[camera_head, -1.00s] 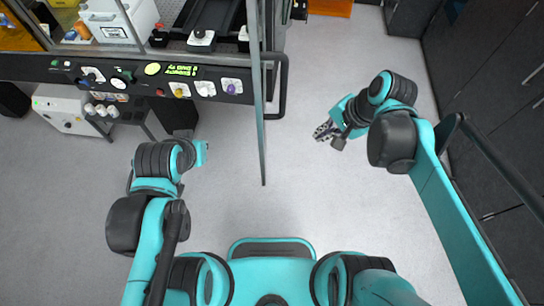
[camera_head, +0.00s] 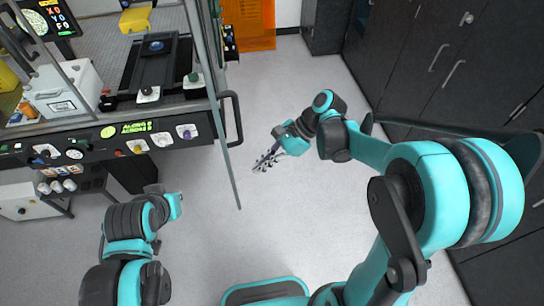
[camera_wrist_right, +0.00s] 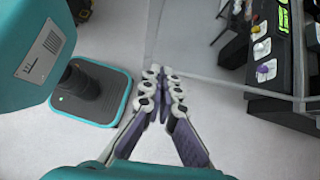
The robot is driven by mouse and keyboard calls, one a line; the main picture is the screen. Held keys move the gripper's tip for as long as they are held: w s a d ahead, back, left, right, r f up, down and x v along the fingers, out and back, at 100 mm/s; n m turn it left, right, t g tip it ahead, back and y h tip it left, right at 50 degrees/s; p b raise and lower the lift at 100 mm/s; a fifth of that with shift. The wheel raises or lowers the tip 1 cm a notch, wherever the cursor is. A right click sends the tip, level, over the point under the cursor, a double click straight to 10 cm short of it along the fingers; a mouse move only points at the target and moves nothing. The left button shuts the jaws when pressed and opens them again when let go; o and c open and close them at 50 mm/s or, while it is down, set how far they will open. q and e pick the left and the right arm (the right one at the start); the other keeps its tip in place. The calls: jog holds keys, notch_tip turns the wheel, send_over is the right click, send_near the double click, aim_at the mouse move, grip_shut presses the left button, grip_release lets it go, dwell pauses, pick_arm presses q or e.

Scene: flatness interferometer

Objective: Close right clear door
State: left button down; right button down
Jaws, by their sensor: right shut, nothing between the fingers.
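The right clear door (camera_head: 222,140) stands open, seen nearly edge-on in the head view, a thin grey-green strip reaching out from the machine's right side towards me. In the right wrist view its see-through panel (camera_wrist_right: 215,55) spans the top middle, with a pale lower edge. My right gripper (camera_head: 258,168) is on the right of the door's outer end, shut and empty. In the wrist view its fingertips (camera_wrist_right: 163,75) overlap the panel's lower corner; I cannot tell whether they touch it. My left gripper (camera_head: 174,205) is left of the door, its fingers not distinguishable.
The machine's front panel (camera_head: 85,148) has buttons and a green display. A black loop handle (camera_head: 236,118) sticks out at its right corner. Dark cabinets (camera_head: 430,60) line the right side, and an orange panel (camera_head: 248,22) is behind. The floor between is open.

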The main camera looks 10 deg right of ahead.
jog(key=a, duration=0.1)
jog(key=a+f, duration=0.1)
jog(key=a, duration=0.3)
jog(key=shift+s+a+f, duration=0.2)
jog(key=shift+s+f, duration=0.05)
jog(key=shift+s, duration=0.1)
